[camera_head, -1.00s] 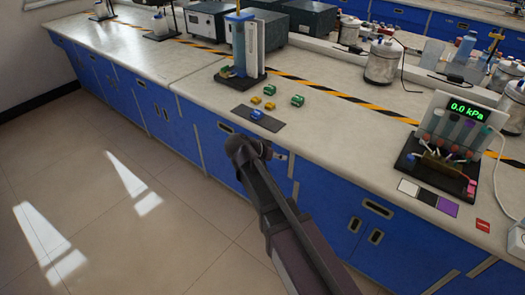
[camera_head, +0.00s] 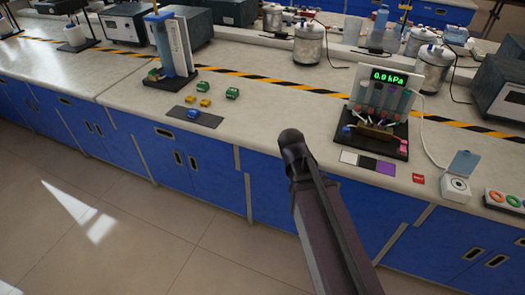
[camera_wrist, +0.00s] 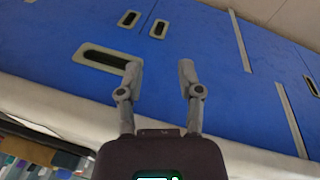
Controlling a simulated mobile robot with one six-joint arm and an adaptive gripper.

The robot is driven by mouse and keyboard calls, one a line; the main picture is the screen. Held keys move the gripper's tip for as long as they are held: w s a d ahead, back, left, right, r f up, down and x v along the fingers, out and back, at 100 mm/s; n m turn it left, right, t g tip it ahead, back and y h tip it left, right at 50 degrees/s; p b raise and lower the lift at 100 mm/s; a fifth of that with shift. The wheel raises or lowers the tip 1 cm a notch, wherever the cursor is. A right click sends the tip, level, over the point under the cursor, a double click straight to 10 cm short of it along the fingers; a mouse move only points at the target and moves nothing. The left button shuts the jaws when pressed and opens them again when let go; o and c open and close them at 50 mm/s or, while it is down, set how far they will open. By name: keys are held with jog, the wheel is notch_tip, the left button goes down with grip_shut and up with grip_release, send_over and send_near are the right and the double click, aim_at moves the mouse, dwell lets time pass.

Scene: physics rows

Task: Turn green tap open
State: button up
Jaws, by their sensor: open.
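A panel device (camera_head: 380,108) with a lit green pressure display (camera_head: 389,77) stands on the bench, right of centre in the head view. Several small coloured fittings and pale tubes sit on it. A blue part (camera_head: 347,130) and a pink part (camera_head: 404,150) show at its sides. I cannot make out which fitting is the green tap. In the wrist view my gripper (camera_wrist: 159,78) is open and empty, its two fingers apart in front of blue cabinet doors. The fingers cannot be made out in the head view, where my dark arm reaches toward the bench front.
Small green, yellow and blue blocks lie by a dark mat (camera_head: 206,121) on the left. White, black and purple squares (camera_head: 367,162) lie before the device. A white box with an open lid (camera_head: 457,187) stands to its right. Blue cabinets (camera_head: 215,180) front the bench.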

jog(key=s+d+n+y, duration=0.1)
jog(key=s+d+y, duration=0.1)
jog(key=s+d, duration=0.2)
jog(key=shift+s+d+f+g, duration=0.15)
jog(key=shift+d+f+g, duration=0.2)
jog(key=shift+d, duration=0.35)
jog(key=shift+s+r, duration=0.1)
jog(key=shift+s, duration=0.05)
